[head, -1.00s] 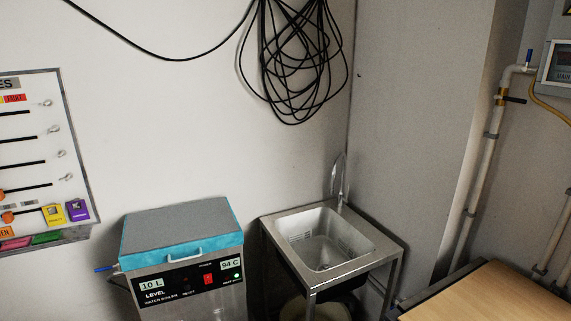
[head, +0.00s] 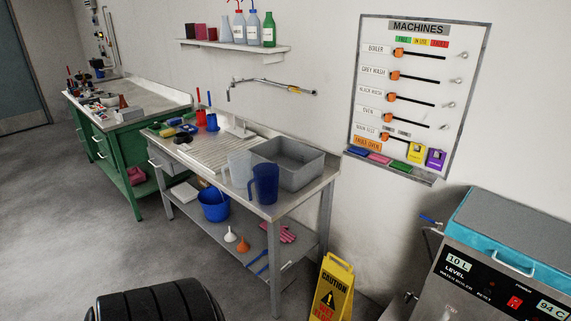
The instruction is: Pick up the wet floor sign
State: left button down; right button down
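The yellow wet floor sign (head: 332,290) stands on the floor at the bottom of the head view, between the steel bench and the water boiler. It reads CAUTION and has a warning triangle; its lower part is cut off by the picture edge. Neither of my grippers is in view.
The steel bench (head: 300,196) with jugs and a grey basin stands left of the sign. The water boiler (head: 500,262) stands to its right. A black ribbed round object (head: 155,303) is at the bottom left. Grey floor (head: 60,215) is open at left.

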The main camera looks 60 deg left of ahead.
aim_at(334, 295)
jog(key=u, duration=1.35)
jog(key=i+l+z, duration=0.2)
jog(key=i+z, duration=0.25)
